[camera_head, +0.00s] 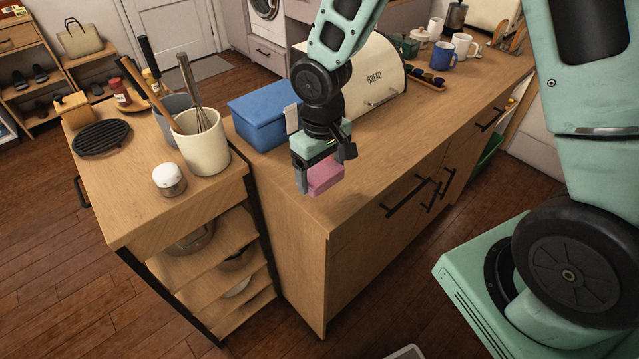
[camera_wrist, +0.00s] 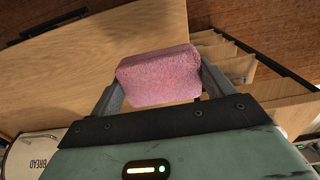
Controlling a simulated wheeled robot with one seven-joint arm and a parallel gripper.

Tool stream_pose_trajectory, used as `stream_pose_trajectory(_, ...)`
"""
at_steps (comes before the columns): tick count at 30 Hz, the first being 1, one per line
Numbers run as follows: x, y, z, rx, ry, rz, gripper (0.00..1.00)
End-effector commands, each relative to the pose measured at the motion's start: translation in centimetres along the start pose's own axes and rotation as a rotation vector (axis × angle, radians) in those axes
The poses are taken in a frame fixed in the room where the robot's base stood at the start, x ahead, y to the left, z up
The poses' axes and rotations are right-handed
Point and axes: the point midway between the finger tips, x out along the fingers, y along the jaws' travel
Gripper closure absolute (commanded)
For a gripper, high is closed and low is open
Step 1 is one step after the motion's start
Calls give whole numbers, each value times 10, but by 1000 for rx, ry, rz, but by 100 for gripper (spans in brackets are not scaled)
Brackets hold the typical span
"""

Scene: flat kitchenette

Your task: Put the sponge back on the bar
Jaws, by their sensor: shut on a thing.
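A pink sponge (camera_head: 324,175) is held between the fingers of my gripper (camera_head: 318,180), above the near left corner of the wooden counter (camera_head: 345,195). In the wrist view the sponge (camera_wrist: 158,76) sits between both fingertips, with a finger at each side. My gripper is shut on it. I cannot tell exactly how high the sponge is above the counter top. The bar is the wooden counter or the lower trolley top (camera_head: 115,205) beside it; the frames do not settle which.
A blue box (camera_head: 258,112) and a bread bin (camera_head: 375,75) stand behind my gripper. A cream crock (camera_head: 203,145) with utensils, a small jar (camera_head: 169,178) and a black trivet (camera_head: 102,138) stand on the trolley to the left. The counter's front middle is clear. Mugs (camera_head: 442,56) stand farther back.

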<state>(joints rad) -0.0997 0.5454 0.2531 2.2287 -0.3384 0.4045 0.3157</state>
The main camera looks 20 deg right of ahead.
Motion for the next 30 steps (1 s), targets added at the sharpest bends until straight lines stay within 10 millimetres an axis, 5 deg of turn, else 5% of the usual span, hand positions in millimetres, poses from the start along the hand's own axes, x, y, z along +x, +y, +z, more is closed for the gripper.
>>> stream_pose_trajectory(12, 49, -1, 0, -2, -1, 0, 38)
stream_pose_trajectory(25, 57, 0, 0, 0, 1, 0, 38)
stream_pose_trajectory(26, 56, 0, 0, 0, 1, 0, 14)
stream_pose_trajectory(27, 56, 0, 0, 0, 1, 0, 3)
stream_pose_trajectory(30, 56, 0, 0, -1, 1, 0, 0)
